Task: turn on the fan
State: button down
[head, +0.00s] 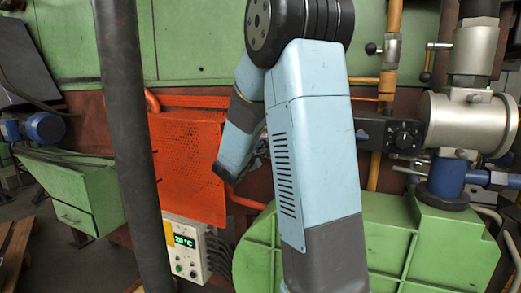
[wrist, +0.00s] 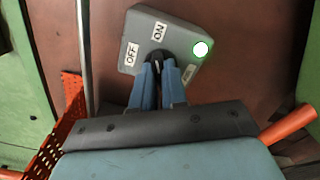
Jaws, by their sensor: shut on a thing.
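A grey switch box (wrist: 140,33) is fixed to the reddish-brown wall in the wrist view. It carries an OFF label (wrist: 131,52), an ON label (wrist: 159,31) and a round lamp (wrist: 201,49) that shows bright white with a green rim. A black rotary knob (wrist: 154,57) sits in the middle of the box. My gripper (wrist: 165,71) has its blue fingers shut on the knob, hiding much of it, so I cannot tell where it points. In the head view my own arm hides the switch box and most of the gripper. I cannot make out a fan.
An orange perforated guard (head: 185,160) stands left of my arm, and its edge shows in the wrist view (wrist: 68,115). Below it is a control box (head: 187,247) with a green display. A dark post (head: 128,140) and an orange pipe (wrist: 288,126) are close by.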

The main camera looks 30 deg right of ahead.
jog(key=shift+f, duration=0.15)
jog(key=c, duration=1.2)
grip_release()
jog(key=shift+o, duration=0.2)
jog(key=v, duration=1.4)
jog(key=shift+d, duration=0.1)
